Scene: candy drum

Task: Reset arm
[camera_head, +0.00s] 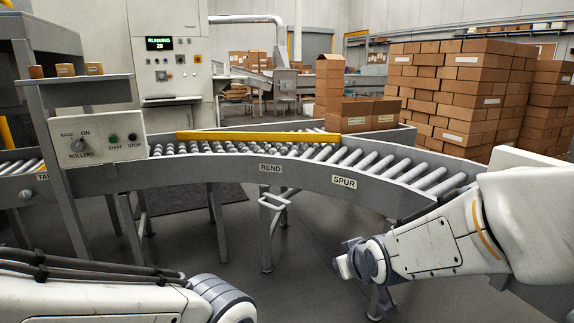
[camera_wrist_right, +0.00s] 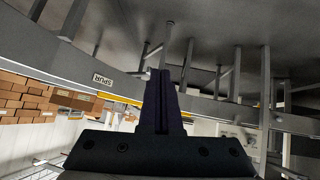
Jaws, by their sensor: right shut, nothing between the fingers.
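My right arm (camera_head: 440,245) reaches in from the right of the head view, below the conveyor, with its wrist end near the middle bottom. In the right wrist view my right gripper (camera_wrist_right: 160,78) has its two dark fingers together with nothing between them. The conveyor frame and its SPUR label (camera_wrist_right: 103,79) show upside down beyond the fingers. My left arm (camera_head: 110,295) lies across the bottom left of the head view. Its gripper is outside the picture.
A curved roller conveyor (camera_head: 300,170) with a yellow bar (camera_head: 258,136) crosses the view. A control box (camera_head: 97,139) stands at left, below a shelf of small boxes (camera_head: 65,70). Stacked cartons (camera_head: 465,95) stand at back right. Conveyor legs stand on open grey floor (camera_head: 310,230).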

